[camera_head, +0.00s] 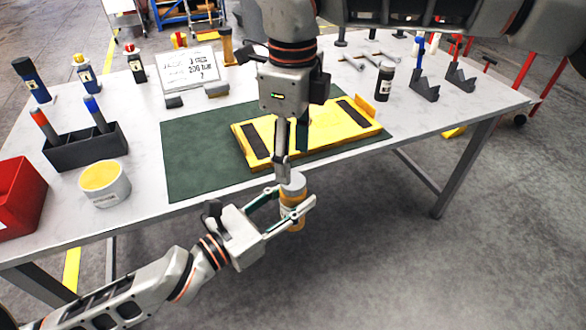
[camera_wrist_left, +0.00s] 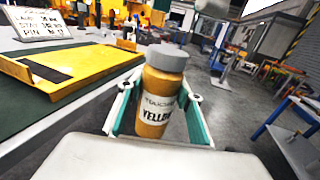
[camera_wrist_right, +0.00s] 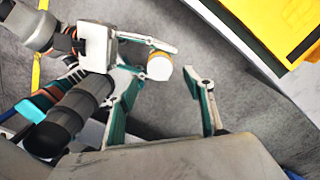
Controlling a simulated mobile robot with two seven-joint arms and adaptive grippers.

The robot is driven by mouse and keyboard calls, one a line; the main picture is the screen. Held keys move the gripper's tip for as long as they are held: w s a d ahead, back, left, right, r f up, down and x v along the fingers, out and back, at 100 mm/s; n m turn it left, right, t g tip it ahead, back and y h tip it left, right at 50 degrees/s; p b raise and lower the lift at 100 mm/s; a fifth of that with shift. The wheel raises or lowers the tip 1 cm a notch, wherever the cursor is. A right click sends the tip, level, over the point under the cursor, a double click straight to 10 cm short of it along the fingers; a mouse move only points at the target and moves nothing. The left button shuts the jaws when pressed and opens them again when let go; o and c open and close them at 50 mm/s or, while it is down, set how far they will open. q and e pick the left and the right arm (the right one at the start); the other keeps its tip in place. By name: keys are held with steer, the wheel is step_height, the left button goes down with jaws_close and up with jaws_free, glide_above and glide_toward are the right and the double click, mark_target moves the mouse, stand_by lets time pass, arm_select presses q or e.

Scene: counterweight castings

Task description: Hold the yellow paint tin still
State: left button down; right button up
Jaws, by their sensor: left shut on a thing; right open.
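The yellow paint tin (camera_head: 292,207) is an ochre jar with a grey lid and a white label reading YELLOW, clear in the left wrist view (camera_wrist_left: 157,103). My left gripper (camera_head: 288,203) is shut around its body and holds it upright in the air, off the table's front edge. My right gripper (camera_head: 284,165) points down above the tin, open and empty. In the right wrist view the tin's pale lid (camera_wrist_right: 160,66) shows beyond the open fingers (camera_wrist_right: 166,82). The exact gap to the lid is hard to tell.
The white table (camera_head: 150,200) carries a green mat (camera_head: 200,160) with a yellow plate (camera_head: 320,135) near its front edge. A white tub (camera_head: 107,195), a dark holder (camera_head: 90,152) and a red bin (camera_head: 18,200) stand left. Open floor lies below the tin.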

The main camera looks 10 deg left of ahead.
step_height(320, 180, up, 7)
steer(key=shift+f, duration=0.2)
stand_by(0.6)
